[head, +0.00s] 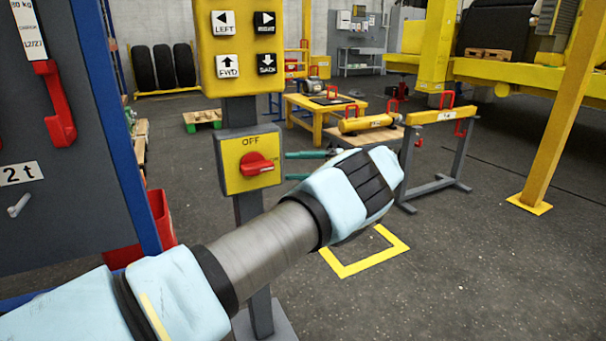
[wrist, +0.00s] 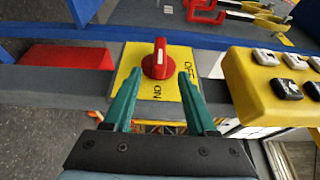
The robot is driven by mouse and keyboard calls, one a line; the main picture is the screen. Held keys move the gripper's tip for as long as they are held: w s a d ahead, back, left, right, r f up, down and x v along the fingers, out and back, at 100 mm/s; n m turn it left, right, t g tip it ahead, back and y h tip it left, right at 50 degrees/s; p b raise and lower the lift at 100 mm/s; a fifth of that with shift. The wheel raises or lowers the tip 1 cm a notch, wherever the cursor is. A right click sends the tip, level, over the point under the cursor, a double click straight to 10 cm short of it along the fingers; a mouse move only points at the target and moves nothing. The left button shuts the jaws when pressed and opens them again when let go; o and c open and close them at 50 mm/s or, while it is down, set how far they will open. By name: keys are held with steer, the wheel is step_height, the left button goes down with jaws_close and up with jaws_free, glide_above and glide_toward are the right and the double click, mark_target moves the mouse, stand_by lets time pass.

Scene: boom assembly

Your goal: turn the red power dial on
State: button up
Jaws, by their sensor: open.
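The red power dial (head: 257,164) sits on a yellow plate (head: 236,183) on a grey post, with OFF printed above it. It also shows in the wrist view (wrist: 158,62), where ON is printed on the gripper's side and OFF at the right. Its grip bar lies sideways in the head view; a white mark shows on it in the wrist view. My gripper (head: 287,166) is open, just right of the plate in the head view. In the wrist view my gripper (wrist: 158,76) has its teal fingers on either side of the dial's near end, apart from it.
A yellow button box (head: 240,70) is on the post above the dial. A yellow table (head: 325,110) and a trestle (head: 440,150) stand behind. The floor at right is largely clear.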

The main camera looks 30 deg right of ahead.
steer(key=shift+b+v, duration=0.4)
steer(key=shift+v, duration=0.55)
steer(key=shift+a, duration=0.1)
